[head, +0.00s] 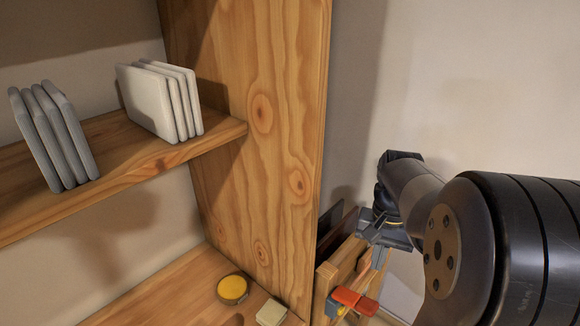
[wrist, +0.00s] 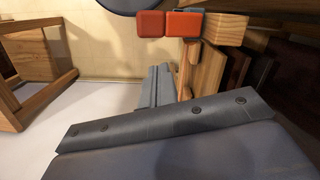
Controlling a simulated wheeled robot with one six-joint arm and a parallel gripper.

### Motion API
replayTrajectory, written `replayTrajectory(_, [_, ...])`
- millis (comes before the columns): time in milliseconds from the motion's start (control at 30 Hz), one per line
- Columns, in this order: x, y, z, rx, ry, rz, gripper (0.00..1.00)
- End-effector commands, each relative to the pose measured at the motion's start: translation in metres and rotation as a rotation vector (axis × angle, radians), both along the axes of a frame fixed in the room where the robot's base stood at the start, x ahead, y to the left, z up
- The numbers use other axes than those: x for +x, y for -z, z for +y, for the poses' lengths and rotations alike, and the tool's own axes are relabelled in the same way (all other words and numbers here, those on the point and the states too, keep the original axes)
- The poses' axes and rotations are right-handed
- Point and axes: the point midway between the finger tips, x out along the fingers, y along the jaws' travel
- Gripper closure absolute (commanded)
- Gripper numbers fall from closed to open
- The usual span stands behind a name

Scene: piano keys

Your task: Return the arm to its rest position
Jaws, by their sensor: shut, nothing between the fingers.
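My gripper (head: 378,243) is at the end of my dark arm, right of the tall wooden shelf side in the head view. It points down beside a wooden holder (head: 328,280) and overlaps it in the picture. In the wrist view, the grey fingers (wrist: 159,86) are together with nothing seen between them. Red blocks (head: 354,300) show at the holder's near end, in front of my gripper. They also show at the top of the wrist view (wrist: 186,24). Whether my gripper touches the holder is unclear.
A wooden shelf (head: 255,150) bears several white slabs (head: 150,98) and grey slabs (head: 55,135). A round yellow tin (head: 232,289) and a pale block (head: 271,313) lie on its lower board. A wooden frame (wrist: 40,75) stands left in the wrist view. Bare wall (head: 470,80) is behind my arm.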

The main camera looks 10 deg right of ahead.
Motion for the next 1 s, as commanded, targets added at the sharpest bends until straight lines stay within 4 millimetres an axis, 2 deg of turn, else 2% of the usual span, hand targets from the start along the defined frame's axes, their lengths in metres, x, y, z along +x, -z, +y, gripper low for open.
replayTrajectory(167, [-0.004, 0.035, 0.002, 0.003, 0.000, 0.006, 1.00])
replayTrajectory(567, [-0.033, 0.028, 0.021, 0.001, 0.000, 0.004, 1.00])
replayTrajectory(800, [-0.028, 0.003, 0.018, 0.000, 0.001, 0.001, 1.00])
replayTrajectory(1000, [-0.027, -0.007, 0.018, 0.000, 0.001, 0.001, 1.00])
